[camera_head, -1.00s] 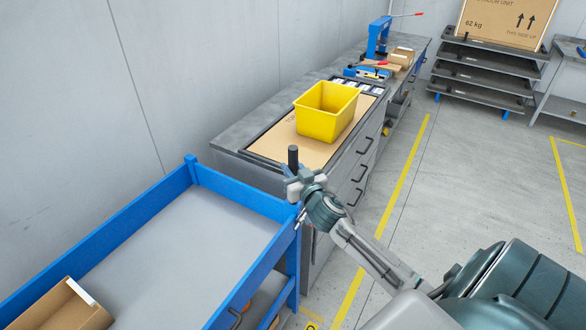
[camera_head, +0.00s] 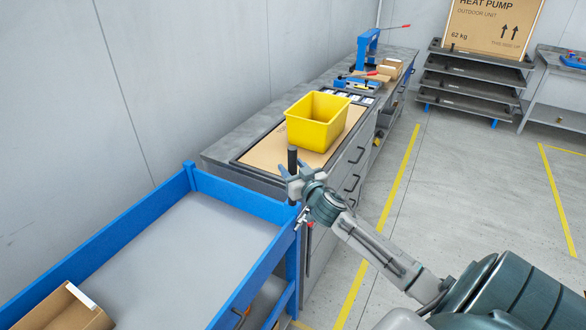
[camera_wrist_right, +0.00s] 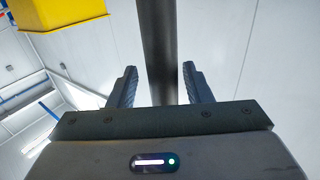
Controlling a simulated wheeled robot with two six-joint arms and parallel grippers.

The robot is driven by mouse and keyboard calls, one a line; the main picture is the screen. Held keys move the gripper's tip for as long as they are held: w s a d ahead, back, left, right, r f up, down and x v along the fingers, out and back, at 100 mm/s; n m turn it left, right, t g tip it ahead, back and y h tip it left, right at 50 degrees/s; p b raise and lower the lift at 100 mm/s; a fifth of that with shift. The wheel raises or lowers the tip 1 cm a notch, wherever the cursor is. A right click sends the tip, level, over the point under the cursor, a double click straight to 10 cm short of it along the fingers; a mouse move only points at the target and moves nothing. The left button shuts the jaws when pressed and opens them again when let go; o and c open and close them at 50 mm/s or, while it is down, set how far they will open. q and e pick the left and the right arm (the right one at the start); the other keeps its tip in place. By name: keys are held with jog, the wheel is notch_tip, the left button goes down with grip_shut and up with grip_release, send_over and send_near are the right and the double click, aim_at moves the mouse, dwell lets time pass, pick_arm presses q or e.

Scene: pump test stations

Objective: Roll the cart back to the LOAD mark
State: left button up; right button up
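The blue cart (camera_head: 240,200) with a grey deck fills the lower left of the head view. An open cardboard box (camera_head: 62,308) sits on its near end. My right gripper (camera_head: 294,176) is at the cart's far right corner, beside the bench. A dark upright bar (camera_head: 292,158) rises at the gripper. In the right wrist view the bar (camera_wrist_right: 157,50) passes between the spread fingers, with a gap visible on each side. Whether the bar belongs to the cart cannot be told. My left gripper is out of view. No LOAD lettering is readable.
A grey bench (camera_head: 225,152) with drawers runs along the wall just beyond the cart, holding a yellow bin (camera_head: 318,125) and a blue press (camera_head: 367,50). Yellow floor lines (camera_head: 385,215) mark the aisle. Open floor (camera_head: 470,180) lies right, before a dark shelf rack (camera_head: 470,85).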

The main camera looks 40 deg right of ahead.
jog(key=shift+d+f, duration=0.1)
jog(key=shift+d, duration=0.05)
jog(key=shift+s+f, duration=0.1)
jog(key=shift+s, duration=0.05)
jog(key=s+a+b, duration=0.2)
jog(key=s+b, duration=0.2)
jog(key=s, duration=0.6)
jog(key=shift+a+b, duration=0.15)
jog(key=shift+b, duration=0.2)
jog(key=shift+s, duration=0.1)
